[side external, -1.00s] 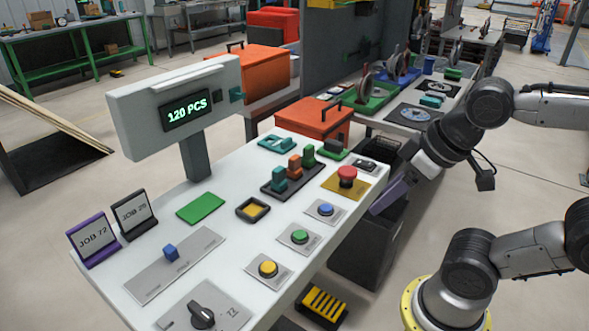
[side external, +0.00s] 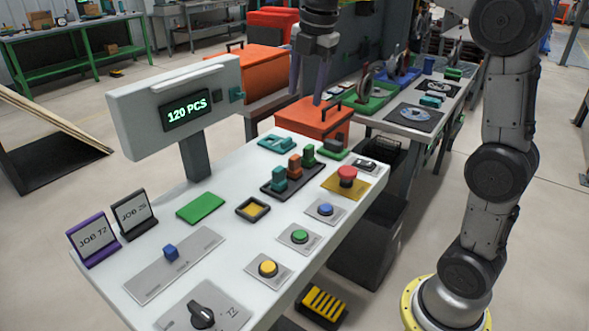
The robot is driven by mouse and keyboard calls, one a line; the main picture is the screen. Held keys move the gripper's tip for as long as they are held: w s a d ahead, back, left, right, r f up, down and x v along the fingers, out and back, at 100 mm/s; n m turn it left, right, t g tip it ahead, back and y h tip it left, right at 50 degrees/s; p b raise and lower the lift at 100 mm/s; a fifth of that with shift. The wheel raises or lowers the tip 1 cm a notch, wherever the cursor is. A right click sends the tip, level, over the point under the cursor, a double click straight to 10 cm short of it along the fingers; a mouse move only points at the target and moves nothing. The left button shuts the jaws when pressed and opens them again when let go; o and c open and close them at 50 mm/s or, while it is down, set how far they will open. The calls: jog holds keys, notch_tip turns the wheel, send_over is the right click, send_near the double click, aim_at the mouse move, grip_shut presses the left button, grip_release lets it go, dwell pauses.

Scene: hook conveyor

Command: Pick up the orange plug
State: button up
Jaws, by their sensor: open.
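The orange plug (side external: 294,165) stands upright in a dark holder (side external: 277,193) on the white console. It is the middle one of a row, between a teal plug (side external: 279,179) and a green plug (side external: 308,155). My gripper (side external: 309,96) points down with its purple fingers apart and nothing visible between them. It is above the far side of the console in the picture, higher than the plugs and apart from them.
A red button (side external: 347,175) on a yellow plate stands right of the holder. A display box (side external: 175,105) rises on a post at the left. An orange toolbox (side external: 318,122) is behind the console. A dark bin (side external: 367,245) stands at the right.

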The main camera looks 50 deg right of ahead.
jog(key=w+d+f+g, duration=0.1)
jog(key=w+d+f, duration=0.3)
jog(key=w, duration=0.1)
send_over(295, 157)
notch_tip(295, 157, down, 4)
jog(key=shift+g, duration=0.7)
jog(key=f, duration=1)
jog(key=shift+s+d+f, duration=0.1)
jog(key=shift+d+f, duration=0.15)
jog(key=shift+f, duration=0.05)
jog(key=shift+w+a+f, duration=0.1)
jog(key=shift+f, duration=1.35)
jog(key=shift+w+a+f, duration=0.1)
jog(key=shift+f, duration=1.35)
grip_shut()
